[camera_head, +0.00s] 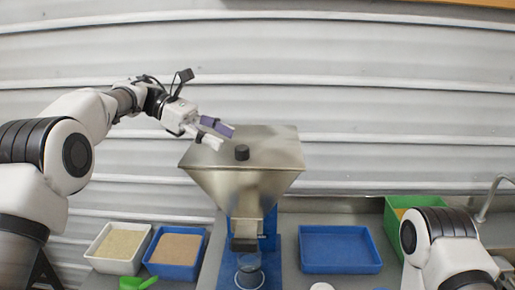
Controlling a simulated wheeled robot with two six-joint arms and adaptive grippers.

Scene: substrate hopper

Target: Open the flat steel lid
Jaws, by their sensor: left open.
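The flat steel lid (268,143) lies on top of the steel hopper (245,185) and looks closed. A black knob (242,152) stands near the lid's front edge. My left gripper (217,136) is open and empty above the lid's left part, to the left of and a little behind the knob. Whether its fingers touch the lid is hard to tell. My right arm shows at the lower right, but its gripper is out of the picture.
A white tray (98,264) and a blue tray (157,269) of granular material stand at the left, with a green scoop (133,283) before them. An empty-looking blue tray (340,250) stands right of the hopper. A green bin (395,203) and a tap (489,197) are farther right.

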